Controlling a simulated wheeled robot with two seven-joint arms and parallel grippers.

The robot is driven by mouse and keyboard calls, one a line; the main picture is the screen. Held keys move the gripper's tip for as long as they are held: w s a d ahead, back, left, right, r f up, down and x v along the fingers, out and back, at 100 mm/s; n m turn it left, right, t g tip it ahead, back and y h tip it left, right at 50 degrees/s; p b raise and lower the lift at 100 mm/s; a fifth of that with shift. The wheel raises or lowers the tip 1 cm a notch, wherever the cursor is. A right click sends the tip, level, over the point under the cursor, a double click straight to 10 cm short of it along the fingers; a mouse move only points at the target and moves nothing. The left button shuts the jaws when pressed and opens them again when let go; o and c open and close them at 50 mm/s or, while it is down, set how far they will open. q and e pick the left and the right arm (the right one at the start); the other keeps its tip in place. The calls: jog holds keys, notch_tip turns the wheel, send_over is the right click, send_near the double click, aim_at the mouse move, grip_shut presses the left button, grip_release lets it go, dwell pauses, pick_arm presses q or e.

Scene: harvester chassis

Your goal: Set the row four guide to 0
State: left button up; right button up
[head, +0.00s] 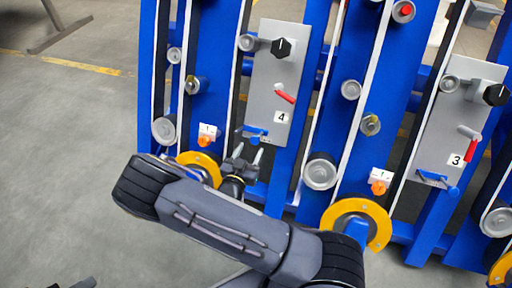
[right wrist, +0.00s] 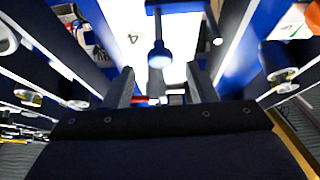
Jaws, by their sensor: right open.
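The grey row four panel (head: 273,75) carries the number 4, a black knob (head: 281,47), a red lever (head: 285,96) and a blue lever (head: 256,131) near its bottom edge. Left of it, an orange knob (head: 204,141) sits under a small tag that seems to read 1. I cannot tell which part is the guide. My right gripper (head: 248,154) is open just below the blue lever. In the right wrist view the blue lever's round end (right wrist: 159,54) shows ahead of the open fingers (right wrist: 159,75), between them. I see no contact.
Blue uprights with belts and rollers (head: 320,171) flank the panel. A similar row three panel (head: 451,115) stands to the right, with another orange knob (head: 378,188) between the rows. Yellow wheels (head: 357,214) sit low, near my right arm. Grey floor (head: 70,150) lies open at left.

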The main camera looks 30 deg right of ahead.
aim_at(254, 142)
jog(key=b+x, duration=0.1)
jog(key=x, duration=0.6)
jog(key=shift+w+d+r+b, duration=0.1)
jog(key=shift+w+d+b, duration=0.15)
jog(key=shift+b, duration=0.1)
